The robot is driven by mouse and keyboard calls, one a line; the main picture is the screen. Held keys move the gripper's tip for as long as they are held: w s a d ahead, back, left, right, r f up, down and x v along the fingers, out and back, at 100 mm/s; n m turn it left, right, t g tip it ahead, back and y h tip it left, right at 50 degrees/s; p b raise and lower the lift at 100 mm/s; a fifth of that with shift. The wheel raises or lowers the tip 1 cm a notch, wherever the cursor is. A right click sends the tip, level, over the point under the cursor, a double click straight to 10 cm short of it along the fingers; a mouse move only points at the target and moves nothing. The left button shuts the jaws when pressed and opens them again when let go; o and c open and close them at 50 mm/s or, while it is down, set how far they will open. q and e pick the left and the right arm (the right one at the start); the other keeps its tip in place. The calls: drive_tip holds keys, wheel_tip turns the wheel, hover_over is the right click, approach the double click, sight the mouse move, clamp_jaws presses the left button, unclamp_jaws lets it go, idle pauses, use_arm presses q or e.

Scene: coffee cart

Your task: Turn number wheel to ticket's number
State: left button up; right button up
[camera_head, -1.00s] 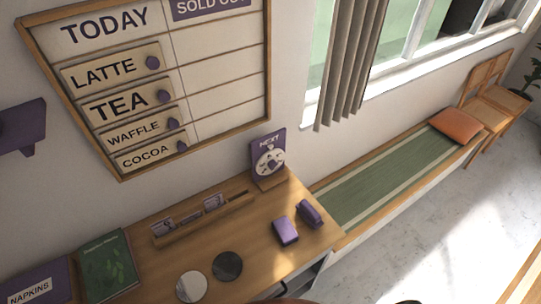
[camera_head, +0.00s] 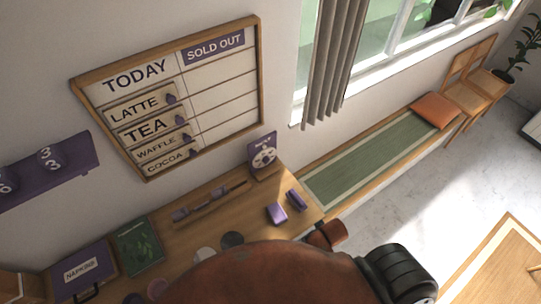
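The number wheel is a purple stand marked NEXT with a round pale dial (camera_head: 263,157). It stands upright at the back right of the wooden counter, below the menu board. Its digits are too small to read. A wooden rack (camera_head: 208,205) in front of it to the left holds small purple-and-white cards that may be tickets; no number is readable on them. A large brown rounded part of my own body covers the bottom middle, with a black ribbed part to its right. I cannot make out fingers of either gripper.
Round coasters (camera_head: 232,240), a green book (camera_head: 139,246) and a purple napkin box (camera_head: 84,270) are on the counter. A purple wall rack (camera_head: 47,176) shows number tags. The green-topped bench (camera_head: 360,165) runs right.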

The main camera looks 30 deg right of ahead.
sight(268, 162)
wheel_tip(268, 162, up, 17)
drive_tip(key=t+p, duration=0.1)
drive_tip(key=p, duration=0.4)
drive_tip(key=w+t, duration=0.1)
drive_tip(key=w, duration=0.3)
drive_tip(key=w+a+f+t, duration=0.1)
drive_tip(key=w, duration=0.4)
drive_tip(key=w+t, duration=0.2)
drive_tip(key=w, duration=0.2)
drive_tip(key=shift+w+a+f, duration=0.25)
drive_tip(key=shift+f, duration=0.15)
use_arm(q)
wheel_tip(268, 162, up, 6)
drive_tip(key=s, duration=0.1)
drive_tip(key=shift+s+r+p, duration=0.2)
drive_tip(key=shift+p, duration=0.15)
use_arm(e)
drive_tip(key=w+a+t+y, duration=0.1)
drive_tip(key=w, duration=0.5)
drive_tip(key=w+a+t+y, duration=0.1)
drive_tip(key=w+a+t, duration=0.1)
drive_tip(key=w, duration=0.4)
drive_tip(key=w+a+f+n+t+y, duration=0.1)
drive_tip(key=w+t, duration=0.1)
drive_tip(key=w, duration=0.5)
drive_tip(key=shift+a, duration=0.25)
drive_tip(key=shift+c, duration=0.5)
